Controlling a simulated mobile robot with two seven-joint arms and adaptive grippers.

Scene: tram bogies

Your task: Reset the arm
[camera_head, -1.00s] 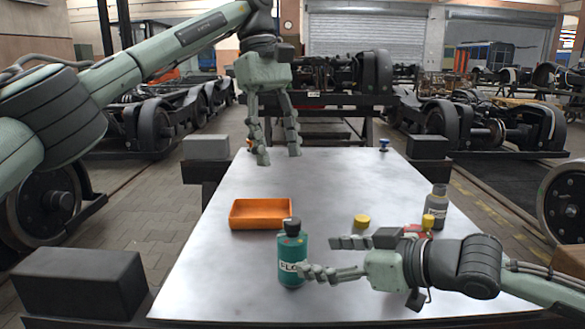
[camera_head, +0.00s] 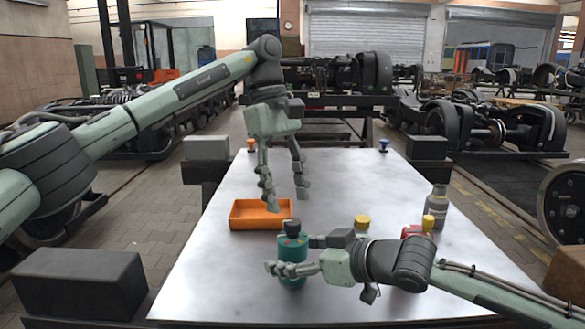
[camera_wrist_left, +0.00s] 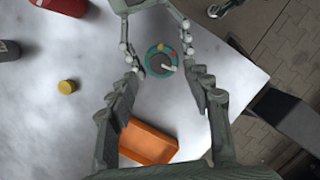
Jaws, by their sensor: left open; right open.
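My left gripper (camera_head: 286,202) is open and empty, with its fingers pointing down above the table near the orange tray (camera_head: 240,224). My right gripper (camera_head: 291,256) is open at the near part of the table, its fingers to either side of the teal bottle (camera_head: 292,251). The bottle stands upright with a dark cap, and a finger hides part of its front. In the left wrist view the bottle (camera_wrist_left: 158,62) shows from above between fingers; I cannot tell whether any finger touches it. The tray (camera_wrist_left: 148,143) shows there below it.
A yellow cap (camera_head: 362,222), a grey bottle (camera_head: 437,207) and a red item with a yellow top (camera_head: 428,224) are on the right of the table (camera_head: 345,180). Two small knobs, orange (camera_head: 251,145) and blue (camera_head: 384,145), stand at the far edge.

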